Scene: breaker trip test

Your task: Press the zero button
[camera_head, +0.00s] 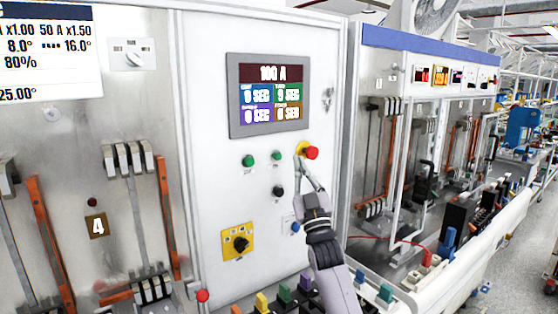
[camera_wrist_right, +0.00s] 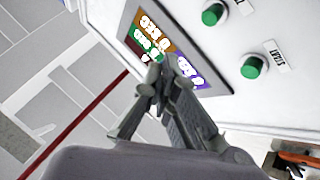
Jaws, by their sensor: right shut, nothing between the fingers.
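The white control panel carries two green buttons (camera_head: 248,160) (camera_head: 277,155), a black knob or button (camera_head: 278,191), a blue button (camera_head: 295,227) and a red mushroom button (camera_head: 311,153) on a yellow base. The labels are too small in the head view to tell which button is zero. My right gripper (camera_head: 299,160) is shut and empty, its tips just below and left of the red button in the picture; contact cannot be told. In the right wrist view the shut fingertips (camera_wrist_right: 163,72) overlap the display, with two green buttons (camera_wrist_right: 213,13) (camera_wrist_right: 253,66) to the right. My left gripper is out of view.
A display (camera_head: 270,95) reading 100 A sits above the buttons. A yellow-plated rotary switch (camera_head: 238,243) is at lower left. Coloured connectors (camera_head: 285,293) line the bench front below. More test cabinets (camera_head: 430,120) stand to the right.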

